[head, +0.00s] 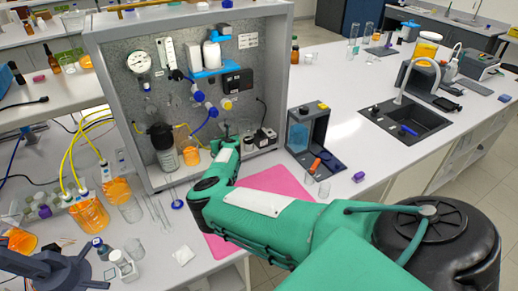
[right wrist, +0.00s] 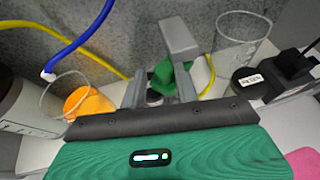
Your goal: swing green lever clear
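The green lever (right wrist: 172,77) shows in the right wrist view, low in front of the rig's grey back wall. Part of it is behind the right-hand finger of my right gripper (right wrist: 160,82). The two grey fingers stand apart, one to each side of the lever's visible left part; I cannot tell whether they touch it. In the head view my right gripper (head: 221,146) is at the bottom of the grey membrane rig (head: 188,104), and the lever cannot be made out clearly there. My left gripper is not in view.
A beaker with orange liquid (right wrist: 88,103) stands left of my right gripper, with a blue tube (right wrist: 88,42) above it. A clear beaker (right wrist: 241,40) and a black labelled device (right wrist: 262,80) are on the right. A pink mat (head: 285,181) lies under my arm.

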